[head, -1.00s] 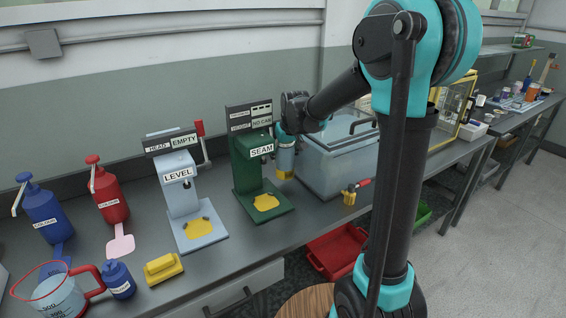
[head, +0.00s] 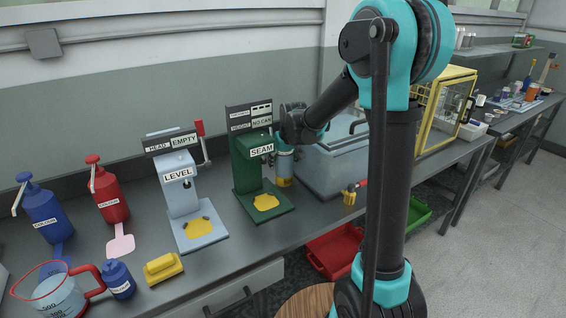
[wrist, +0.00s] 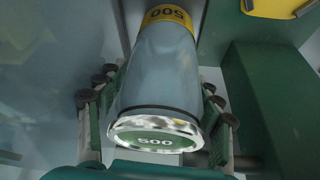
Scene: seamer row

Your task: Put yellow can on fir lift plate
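My gripper (head: 286,150) is shut around a grey-blue can (head: 285,167) with a yellow band at its lower end, just right of the dark green seamer marked SEAM (head: 247,160). In the wrist view the can (wrist: 157,70) sits between the fingers of my gripper (wrist: 158,95); its green end marked 500 faces the camera. The fir lift plate (head: 265,202) is the yellow pad on the seamer's green base, with nothing on it. Its yellow edge shows at the top right of the wrist view (wrist: 275,6). The can is left of it there.
A pale blue machine marked LEVEL (head: 180,185) stands left of the seamer. A grey lidded tank (head: 325,165) is close on the right. A brass fitting with a red handle (head: 350,194) lies on the counter in front of it.

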